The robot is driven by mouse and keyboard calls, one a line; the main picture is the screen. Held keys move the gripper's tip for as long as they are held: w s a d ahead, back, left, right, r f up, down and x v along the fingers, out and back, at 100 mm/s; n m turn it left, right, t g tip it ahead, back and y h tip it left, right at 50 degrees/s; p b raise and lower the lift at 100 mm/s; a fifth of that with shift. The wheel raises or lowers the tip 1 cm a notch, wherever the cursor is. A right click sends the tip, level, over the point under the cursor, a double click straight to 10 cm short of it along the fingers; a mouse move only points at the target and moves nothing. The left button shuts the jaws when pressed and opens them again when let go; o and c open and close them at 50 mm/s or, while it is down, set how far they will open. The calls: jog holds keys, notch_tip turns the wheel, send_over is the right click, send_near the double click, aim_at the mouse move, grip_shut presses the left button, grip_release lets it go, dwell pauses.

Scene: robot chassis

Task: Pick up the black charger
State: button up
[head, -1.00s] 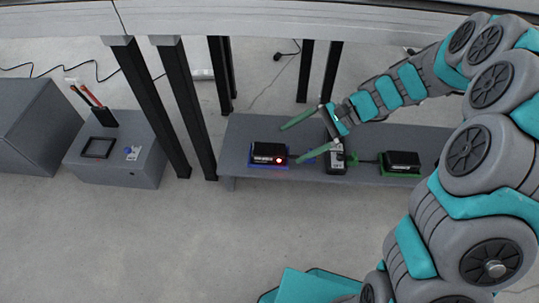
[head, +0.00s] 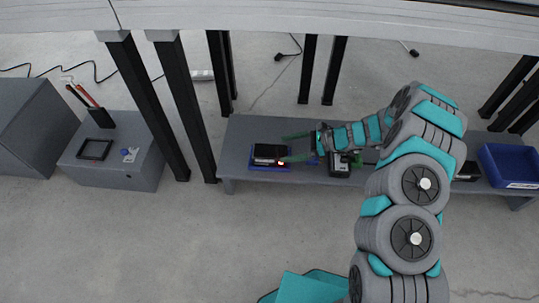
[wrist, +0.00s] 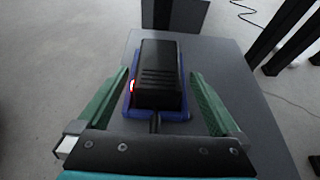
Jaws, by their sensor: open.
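The black charger (head: 269,151) sits in a blue holder (head: 254,165) at the left end of the low grey bench, with a red light on its side. In the wrist view the charger (wrist: 158,72) stands in the middle, on its blue base (wrist: 175,116). My gripper (head: 284,147) has two green fingers and is at the charger's right side in the head view. In the wrist view my gripper (wrist: 160,90) is open, with one finger on each side of the charger and gaps between. Nothing is held.
The grey bench (head: 235,140) also bears a black-and-grey device (head: 339,168) beneath my arm and a blue bin (head: 509,166) at right. Black table legs (head: 185,110) stand to its left and behind. A grey box (head: 120,165) stands farther left.

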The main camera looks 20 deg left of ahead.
aim_at(274, 151)
jog(key=x, duration=0.7)
jog(key=shift+s+d+b, duration=0.1)
jog(key=shift+b, duration=0.2)
grip_shut()
dwell(0.5)
